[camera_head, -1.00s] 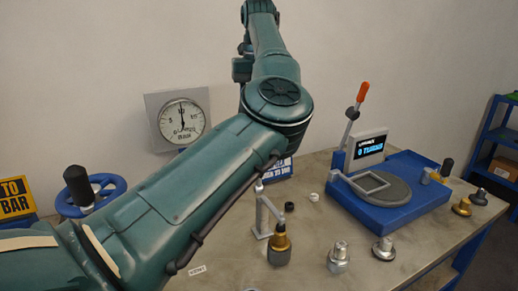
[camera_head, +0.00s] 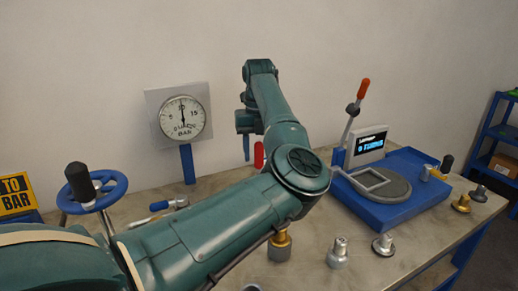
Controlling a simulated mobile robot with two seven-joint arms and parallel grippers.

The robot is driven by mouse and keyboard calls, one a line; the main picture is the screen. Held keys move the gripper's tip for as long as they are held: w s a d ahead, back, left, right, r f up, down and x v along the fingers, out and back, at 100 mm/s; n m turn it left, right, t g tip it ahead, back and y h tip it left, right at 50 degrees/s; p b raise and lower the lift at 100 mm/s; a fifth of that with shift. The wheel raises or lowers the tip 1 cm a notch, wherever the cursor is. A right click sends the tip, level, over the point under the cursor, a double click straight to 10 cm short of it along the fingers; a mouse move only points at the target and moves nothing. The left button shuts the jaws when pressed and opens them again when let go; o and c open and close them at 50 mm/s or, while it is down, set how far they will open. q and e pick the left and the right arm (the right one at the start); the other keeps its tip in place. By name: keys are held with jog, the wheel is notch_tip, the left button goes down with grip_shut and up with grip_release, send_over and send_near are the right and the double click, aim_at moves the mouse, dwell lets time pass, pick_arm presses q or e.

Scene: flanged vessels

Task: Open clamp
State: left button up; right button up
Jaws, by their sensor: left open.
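A clamp-like device with a blue base (camera_head: 385,215) stands at the right of the table. Its lever, with an orange-red grip (camera_head: 363,89), stands up and leans slightly right. A grey frame (camera_head: 372,184) lies over a round grey plate (camera_head: 390,187). My left arm crosses the middle of the view. My left gripper (camera_head: 246,148) hangs below its wrist, small and partly hidden, open, left of the device and apart from it. A red part (camera_head: 259,155) shows beside it; I cannot tell what it belongs to. My right gripper is out of view.
A round gauge (camera_head: 183,117) stands at the back on a blue post. A blue handwheel (camera_head: 92,192) with a black knob is at the left. A blue handle (camera_head: 168,203) lies partly behind my arm. Several metal fittings (camera_head: 338,250) stand along the front right.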

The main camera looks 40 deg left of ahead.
pick_arm(q)
grip_shut()
dwell(0.4)
